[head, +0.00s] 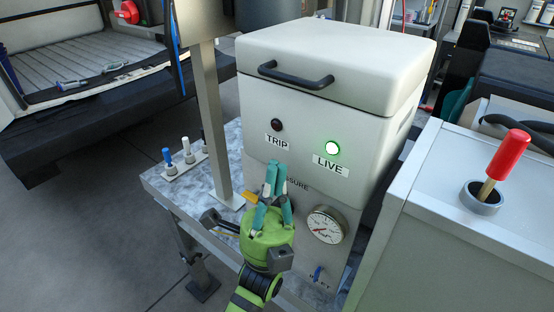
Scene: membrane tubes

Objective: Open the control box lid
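The white control box (340,140) stands on a metal-topped bench in the middle of the head view. Its lid (345,55) looks shut and carries a dark bar handle (295,78) on its front. My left gripper (277,170) is in front of the box's front face, below the TRIP label and well below the handle. Its two teal fingers point up and lie close together, with nothing visible between them. A gap between the tips is hard to make out. My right gripper does not show.
The green LIVE lamp (332,148) is lit; the TRIP lamp (277,125) is dark. A gauge (326,225) sits low on the box. A metal post (212,130) rises left of it. A red-handled lever (502,160) stands on the white cabinet (440,220) at right.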

